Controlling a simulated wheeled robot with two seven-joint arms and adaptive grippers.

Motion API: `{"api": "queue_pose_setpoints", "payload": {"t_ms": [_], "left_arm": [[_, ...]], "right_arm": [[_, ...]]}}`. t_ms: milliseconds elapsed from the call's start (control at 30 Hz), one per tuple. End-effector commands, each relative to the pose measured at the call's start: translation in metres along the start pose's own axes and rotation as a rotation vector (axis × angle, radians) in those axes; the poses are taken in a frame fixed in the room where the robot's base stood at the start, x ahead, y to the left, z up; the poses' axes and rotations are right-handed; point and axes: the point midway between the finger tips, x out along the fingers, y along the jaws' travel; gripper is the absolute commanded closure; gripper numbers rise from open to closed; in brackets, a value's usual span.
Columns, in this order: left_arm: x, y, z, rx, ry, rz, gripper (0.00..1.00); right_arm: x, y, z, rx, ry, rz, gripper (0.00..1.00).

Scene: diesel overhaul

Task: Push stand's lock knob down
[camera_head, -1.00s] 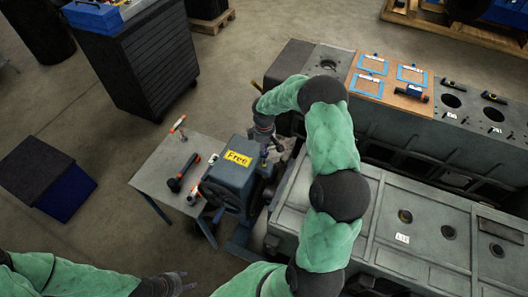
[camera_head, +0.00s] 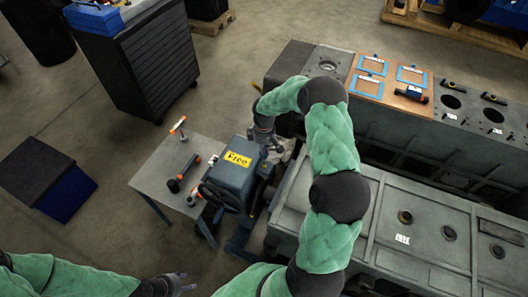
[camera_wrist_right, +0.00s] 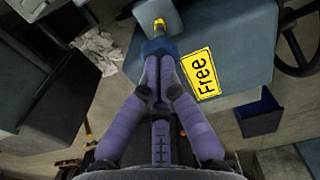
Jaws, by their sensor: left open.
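The stand (camera_head: 230,176) is a blue-grey box with a yellow "Free" label (camera_head: 237,159) on top and a dark handwheel (camera_head: 219,197) on its near side. The label also shows in the right wrist view (camera_wrist_right: 201,74). The lock knob looks to be the small yellow-tipped piece (camera_wrist_right: 159,23) beyond my right fingertips. My right gripper (camera_wrist_right: 157,58) has its purple fingers together beside the stand's top. A dark blue part at the tips makes contact hard to judge. In the head view the right gripper (camera_head: 268,146) is partly hidden. My left gripper (camera_head: 182,285) is open and empty at the bottom.
A small grey table (camera_head: 160,160) left of the stand holds several tools. The long grey engine block (camera_head: 400,220) lies to the right, with a wooden board (camera_head: 388,92) on the bench behind. A dark tool cabinet (camera_head: 140,65) stands at the back left.

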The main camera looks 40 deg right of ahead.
Motion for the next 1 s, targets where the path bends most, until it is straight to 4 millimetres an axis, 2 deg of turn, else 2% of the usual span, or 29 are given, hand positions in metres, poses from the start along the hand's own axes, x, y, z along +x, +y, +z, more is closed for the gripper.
{"api": "queue_pose_setpoints", "payload": {"t_ms": [267, 1000], "left_arm": [[0.002, -0.001, 0.000, 0.000, 0.000, 0.000, 0.53], [0.017, -0.006, -0.001, 0.000, 0.000, 0.000, 0.53]], "right_arm": [[0.003, 0.000, 0.000, 0.000, 0.000, 0.000, 1.00], [0.025, 0.000, 0.000, 0.000, 0.000, 0.000, 1.00]]}}
